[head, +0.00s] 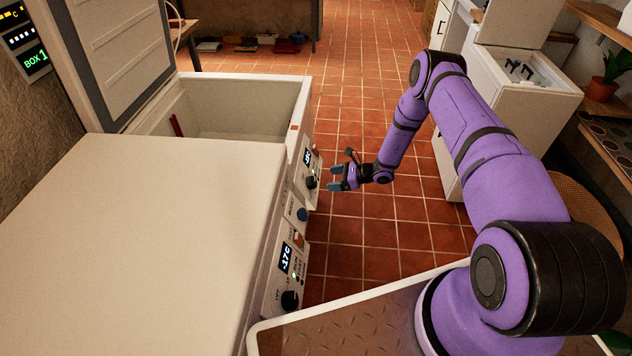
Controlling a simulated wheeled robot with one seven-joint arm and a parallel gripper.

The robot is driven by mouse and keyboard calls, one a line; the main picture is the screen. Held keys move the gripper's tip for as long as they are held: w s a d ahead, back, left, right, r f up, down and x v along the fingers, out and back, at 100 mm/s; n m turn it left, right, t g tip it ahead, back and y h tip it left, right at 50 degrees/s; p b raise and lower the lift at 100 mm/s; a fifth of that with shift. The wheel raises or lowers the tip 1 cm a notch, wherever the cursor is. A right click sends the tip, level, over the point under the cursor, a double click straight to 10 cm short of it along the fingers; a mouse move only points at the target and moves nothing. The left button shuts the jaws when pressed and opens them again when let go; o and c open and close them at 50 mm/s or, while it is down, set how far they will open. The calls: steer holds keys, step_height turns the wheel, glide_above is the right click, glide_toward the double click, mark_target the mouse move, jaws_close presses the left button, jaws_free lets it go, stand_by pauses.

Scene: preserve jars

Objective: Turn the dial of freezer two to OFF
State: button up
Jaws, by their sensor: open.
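Two white chest freezers stand in a row in the head view. The near freezer (170,210) has its lid shut; its front panel has a lit display, a small green light and a black dial (290,300). The far freezer (300,100) has its lid raised, and its panel bears a lit display and another black dial (310,182). My gripper (335,180) is open, with blue-grey fingertips pointing left at the far dial. It appears a short gap to the right of that dial, with nothing between its fingers.
A wall display (36,62) at upper left reads BOX 1. A blue button (302,214) and an orange switch (299,239) sit between the dials. Tiled floor (350,240) beside the freezers is clear.

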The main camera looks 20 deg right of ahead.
mark_target(314, 181)
steer(key=x, duration=0.7)
steer(key=shift+w+a+f, duration=0.15)
steer(key=shift+a, duration=0.1)
steer(key=c, duration=0.9)
